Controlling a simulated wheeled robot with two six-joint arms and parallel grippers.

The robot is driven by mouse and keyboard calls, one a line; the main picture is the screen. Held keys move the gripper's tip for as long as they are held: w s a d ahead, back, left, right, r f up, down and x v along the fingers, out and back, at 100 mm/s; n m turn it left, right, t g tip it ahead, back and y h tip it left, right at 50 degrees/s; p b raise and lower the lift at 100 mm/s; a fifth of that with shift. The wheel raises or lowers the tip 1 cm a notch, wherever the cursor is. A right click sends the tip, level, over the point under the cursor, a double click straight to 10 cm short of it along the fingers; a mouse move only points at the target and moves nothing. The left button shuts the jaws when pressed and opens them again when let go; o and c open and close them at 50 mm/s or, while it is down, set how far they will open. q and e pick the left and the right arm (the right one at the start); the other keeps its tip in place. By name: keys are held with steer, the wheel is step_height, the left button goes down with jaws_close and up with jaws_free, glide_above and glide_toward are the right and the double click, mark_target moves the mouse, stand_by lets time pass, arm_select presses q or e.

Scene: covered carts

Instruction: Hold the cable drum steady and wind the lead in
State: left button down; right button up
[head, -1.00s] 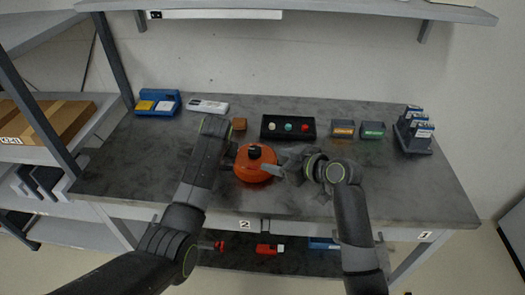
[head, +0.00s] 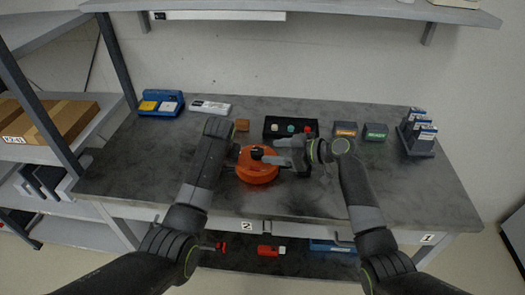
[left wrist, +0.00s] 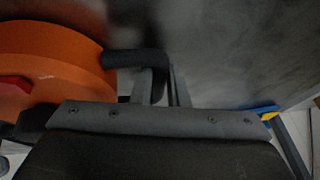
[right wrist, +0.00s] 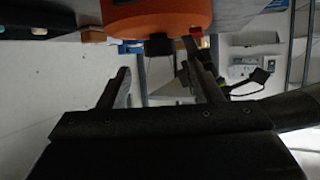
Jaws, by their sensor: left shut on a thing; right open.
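The orange cable drum (head: 257,170) sits on the grey bench with a dark knob (head: 257,152) on top. My left gripper (left wrist: 160,78) is shut on a black handle (left wrist: 128,59) that sticks out from the drum's side; in the head view my left arm mostly hides this grip. My right gripper (head: 274,153) is open beside the knob, over the drum's right side. In the right wrist view the drum (right wrist: 160,18) and knob (right wrist: 157,45) show beyond the spread fingers, with no clear contact. I cannot make out the lead.
Behind the drum are a black box with coloured buttons (head: 273,127) and a small brown block (head: 242,125). Two small labelled boxes (head: 375,131) and a dark rack (head: 417,140) stand to the right. A blue tray (head: 160,103) is at back left. The bench's front right is clear.

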mark_target(259, 153)
steer(key=shift+x, duration=2.55)
steer(key=shift+d, duration=0.1)
steer(key=c, duration=1)
steer(key=shift+f+m+t+h, duration=0.1)
steer(key=shift+m+t+h, duration=0.2)
steer(key=m+t, duration=0.1)
steer(key=m+h, duration=0.1)
steer(key=m+t+h, duration=0.1)
steer(key=shift+s+a+t, duration=0.25)
steer(key=shift+s+t, duration=0.05)
steer(key=shift+s+a+m+t+h, duration=0.1)
steer(key=shift+m+t+h, duration=0.7)
steer(key=shift+m+h, duration=0.35)
